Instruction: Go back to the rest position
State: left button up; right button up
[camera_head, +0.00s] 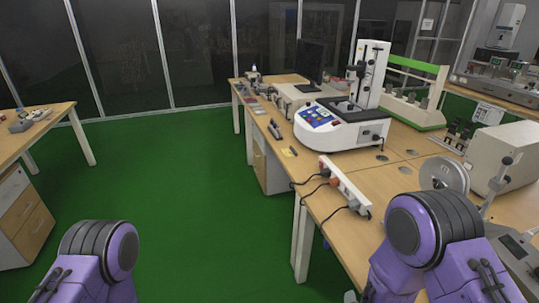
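My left arm (95,258) shows at the lower left as a purple link with a dark round joint, above the green floor. My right arm (428,238) shows at the lower right, in front of the near part of the wooden workbench (335,202). Neither gripper is in the picture, so their fingers and anything in them are hidden. I cannot tell whether the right arm touches the bench.
The bench bears a white testing machine (345,122), a power strip (344,184) with plugs, a monitor (310,61) and a grey box instrument (503,155). Another desk (50,128) stands at the left. The green floor (180,185) between them is clear.

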jog(key=s+d+f+n+g, duration=0.2)
jog(key=s+f, duration=0.1)
jog(key=s, duration=0.4)
jog(key=s+d+f+n+g+b, duration=0.1)
jog(key=s+d+f+n+g, duration=0.1)
jog(key=s, duration=0.6)
jog(key=s+d+f+n+g, duration=0.3)
jog(key=s+f, duration=0.2)
jog(key=s, duration=0.3)
jog(key=shift+s+f+g+b, duration=0.2)
jog(key=shift+f+g+b, duration=0.1)
jog(key=shift+b, duration=0.1)
